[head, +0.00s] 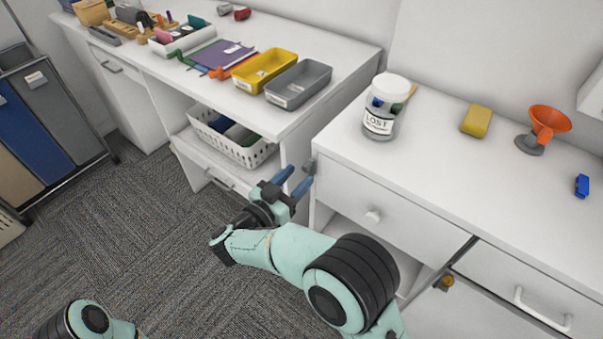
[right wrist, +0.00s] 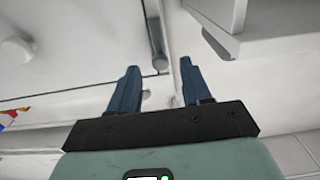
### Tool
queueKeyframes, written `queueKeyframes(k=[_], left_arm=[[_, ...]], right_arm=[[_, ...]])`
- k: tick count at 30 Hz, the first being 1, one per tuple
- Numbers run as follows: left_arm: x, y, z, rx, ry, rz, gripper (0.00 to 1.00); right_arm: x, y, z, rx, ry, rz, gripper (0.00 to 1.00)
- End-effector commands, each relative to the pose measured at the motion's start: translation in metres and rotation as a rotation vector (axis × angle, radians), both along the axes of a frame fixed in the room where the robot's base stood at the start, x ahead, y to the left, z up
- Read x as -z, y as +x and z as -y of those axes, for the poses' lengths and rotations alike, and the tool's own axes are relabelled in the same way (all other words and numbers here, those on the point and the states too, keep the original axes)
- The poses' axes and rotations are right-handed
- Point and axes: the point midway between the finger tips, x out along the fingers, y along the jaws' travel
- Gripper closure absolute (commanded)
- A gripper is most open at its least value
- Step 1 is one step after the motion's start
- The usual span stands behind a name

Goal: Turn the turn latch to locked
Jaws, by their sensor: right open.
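A small grey metal piece (head: 308,167), which looks like the turn latch, sits at the left edge of the right cabinet's drawer front. In the right wrist view the latch (right wrist: 158,45) is a short grey bar, lying roughly lengthwise in the picture with its rounded end between the fingertips. My right gripper (head: 293,181) is open, its two blue fingers pointing at the cabinet front around the latch. It also shows in the right wrist view (right wrist: 159,68). I cannot tell whether a finger touches the bar. My left gripper is out of view.
The drawer has a round white knob (head: 373,215). A labelled jar (head: 384,108), yellow block (head: 477,121) and orange funnel (head: 549,121) stand on the cabinet top. A white basket (head: 231,142) sits on the left desk's shelf. Carpet at left is clear.

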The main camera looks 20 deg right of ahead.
Motion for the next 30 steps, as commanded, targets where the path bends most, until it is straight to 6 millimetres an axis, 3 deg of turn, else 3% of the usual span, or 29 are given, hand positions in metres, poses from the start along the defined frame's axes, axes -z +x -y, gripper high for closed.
queueKeyframes(k=[6, 16, 17, 21, 30], left_arm=[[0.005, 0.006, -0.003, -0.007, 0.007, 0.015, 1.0], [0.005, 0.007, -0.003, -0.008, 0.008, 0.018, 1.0], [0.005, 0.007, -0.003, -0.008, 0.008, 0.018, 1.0], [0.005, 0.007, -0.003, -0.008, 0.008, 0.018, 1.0], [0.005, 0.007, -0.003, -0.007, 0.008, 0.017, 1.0]], right_arm=[[0.0, 0.014, 0.019, 0.001, 0.001, 0.001, 0.52], [0.0, 0.017, 0.022, 0.0, 0.0, 0.0, 0.52], [0.0, 0.017, 0.022, 0.0, 0.0, 0.0, 0.55], [0.0, 0.017, 0.022, 0.0, 0.0, 0.0, 1.0], [0.0, 0.016, 0.022, -0.001, 0.011, 0.013, 1.0]])
